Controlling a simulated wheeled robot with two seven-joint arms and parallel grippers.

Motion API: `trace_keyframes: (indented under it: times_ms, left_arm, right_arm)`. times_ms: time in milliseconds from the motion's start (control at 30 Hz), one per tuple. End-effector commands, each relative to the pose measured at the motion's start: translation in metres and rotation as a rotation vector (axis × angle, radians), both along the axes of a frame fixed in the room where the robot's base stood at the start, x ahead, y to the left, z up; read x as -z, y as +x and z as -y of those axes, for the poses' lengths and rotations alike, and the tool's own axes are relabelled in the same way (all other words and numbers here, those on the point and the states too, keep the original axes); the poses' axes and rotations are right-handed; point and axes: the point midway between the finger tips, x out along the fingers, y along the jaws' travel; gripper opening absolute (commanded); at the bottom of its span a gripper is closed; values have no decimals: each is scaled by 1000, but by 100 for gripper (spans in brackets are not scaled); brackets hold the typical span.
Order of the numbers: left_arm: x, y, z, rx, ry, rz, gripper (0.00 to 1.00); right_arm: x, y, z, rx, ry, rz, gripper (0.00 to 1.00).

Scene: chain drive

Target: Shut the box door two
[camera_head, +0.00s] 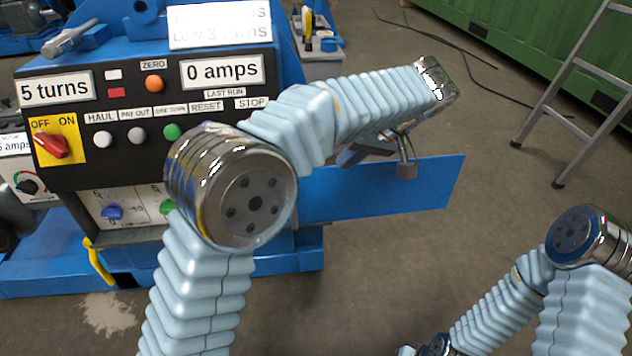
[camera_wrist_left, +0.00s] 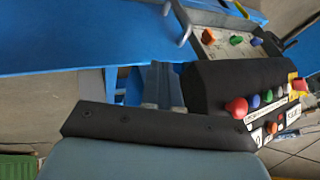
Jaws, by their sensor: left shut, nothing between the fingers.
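A flat blue door panel (camera_head: 430,190) stands open, sticking out to the right of the control box (camera_head: 110,205) in the head view. In the left wrist view a wide blue panel (camera_wrist_left: 70,40) spans the upper left, and the box with colored knobs (camera_wrist_left: 225,42) is at upper right. My left gripper (camera_head: 400,168) is beside the upper part of the door, shut and empty. My arm partly hides the door and the box's right side. Whether the gripper touches the door is unclear. My right arm shows at lower right, its gripper out of view.
The black control panel (camera_head: 110,110) with buttons and displays stands above the box. A yellow hook-shaped part (camera_head: 98,262) is at the box's lower left. A ladder (camera_head: 590,90) and green container (camera_head: 540,35) stand at right.

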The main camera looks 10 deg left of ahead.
Motion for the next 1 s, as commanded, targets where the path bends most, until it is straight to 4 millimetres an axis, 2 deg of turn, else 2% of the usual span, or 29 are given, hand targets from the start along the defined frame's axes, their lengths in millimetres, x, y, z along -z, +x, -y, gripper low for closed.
trace_keyframes:
  times_ms: [167, 500, 700, 1000]
  left_arm:
    - [23, 4, -14, -4, 2, -5, 0]
    - [84, 18, -52, -1, 1, -6, 0]
    - [88, 8, -78, -2, -1, -5, 0]
    - [90, 5, -88, 2, -1, -4, 0]
  right_arm:
    - [8, 0, 0, 0, 1, -1, 43]
    - [22, -1, -2, -3, 6, -4, 43]
    - [27, -1, -3, -5, 7, -6, 43]
    - [27, -1, -3, -5, 8, -5, 43]
